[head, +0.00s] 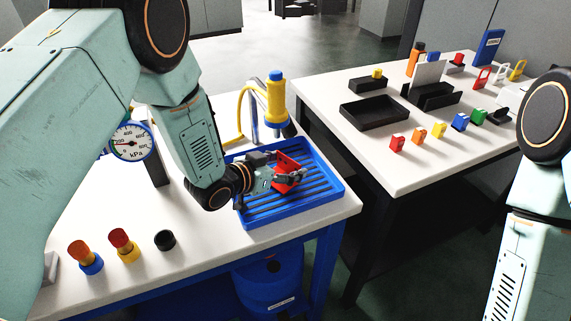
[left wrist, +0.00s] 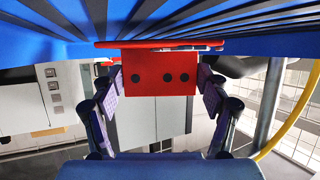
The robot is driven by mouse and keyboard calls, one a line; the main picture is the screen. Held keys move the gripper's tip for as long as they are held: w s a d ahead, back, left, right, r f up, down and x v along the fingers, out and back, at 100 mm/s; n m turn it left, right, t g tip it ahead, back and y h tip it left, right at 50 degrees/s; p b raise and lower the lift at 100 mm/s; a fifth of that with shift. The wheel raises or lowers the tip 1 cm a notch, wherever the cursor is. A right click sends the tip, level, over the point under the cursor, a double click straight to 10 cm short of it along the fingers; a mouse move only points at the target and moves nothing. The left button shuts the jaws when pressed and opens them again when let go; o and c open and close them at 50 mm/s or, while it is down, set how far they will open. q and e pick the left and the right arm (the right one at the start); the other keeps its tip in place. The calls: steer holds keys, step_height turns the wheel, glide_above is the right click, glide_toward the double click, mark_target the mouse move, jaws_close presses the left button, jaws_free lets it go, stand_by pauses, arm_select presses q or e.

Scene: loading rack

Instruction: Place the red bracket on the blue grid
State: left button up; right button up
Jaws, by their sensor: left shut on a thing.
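The red bracket (head: 287,171) is held by my left gripper (head: 284,177) over the blue grid (head: 268,216), a tray with slats on the near white table. My left gripper is shut on the bracket. In the left wrist view the bracket (left wrist: 160,75) shows a face with several dark holes between the two fingers (left wrist: 160,95). A wider red edge lies close to the dark slats of the blue grid (left wrist: 250,42); I cannot tell whether they touch. My right arm shows at the right edge of the head view, but its gripper is out of the picture.
A yellow and blue nozzle (head: 276,98) with a yellow hose stands behind the grid. A pressure gauge (head: 131,141) is left of it. Coloured knobs (head: 124,246) sit at the front left. A second white table (head: 395,177) holds black trays and several coloured locks, beyond a gap.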

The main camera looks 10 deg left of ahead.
arm_select(q)
steer(key=shift+s+f, duration=0.1)
steer(key=shift+f, duration=0.1)
steer(key=shift+s+f, duration=0.1)
steer(key=shift+s, duration=0.05)
steer(key=o, duration=1.4)
steer(key=shift+s+f, duration=0.1)
steer(key=shift+f, duration=0.05)
steer(key=shift+w+r+p, duration=0.2)
steer(key=shift+r+p, duration=0.15)
steer(key=shift+r, duration=0.2)
steer(key=v, duration=0.9)
steer(key=shift+s+a+r, duration=0.2)
steer(key=shift+a+r, duration=0.05)
steer(key=shift+s+a+r, duration=0.2)
steer(key=shift+s+a, duration=0.25)
steer(key=shift+a, duration=0.05)
steer(key=shift+s+a+r, duration=0.1)
steer(key=shift+s+r, duration=0.15)
steer(key=shift+s, duration=0.2)
